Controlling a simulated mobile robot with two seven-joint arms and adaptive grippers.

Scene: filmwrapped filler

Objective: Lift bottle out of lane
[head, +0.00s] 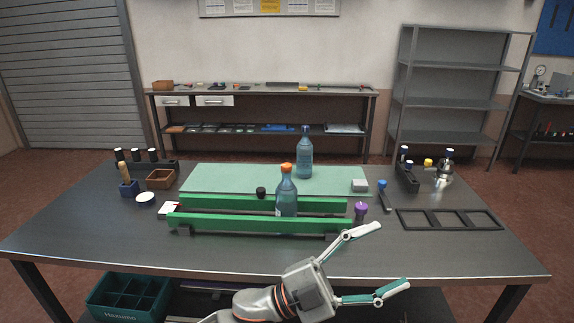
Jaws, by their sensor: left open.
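A blue translucent bottle with an orange cap (287,184) stands upright in the lane between two green rails. The front green rail (230,222) hides the bottle's base. The rear green rail (220,202) runs parallel behind it. A second blue bottle (305,158) stands upright on the pale green mat behind the rails. My right gripper does not show.
The pale green mat (215,178) lies behind the rails. A purple-topped item (361,209), a blue-topped item (382,188) and a black three-opening frame (450,211) are at the right. The table's front strip is clear.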

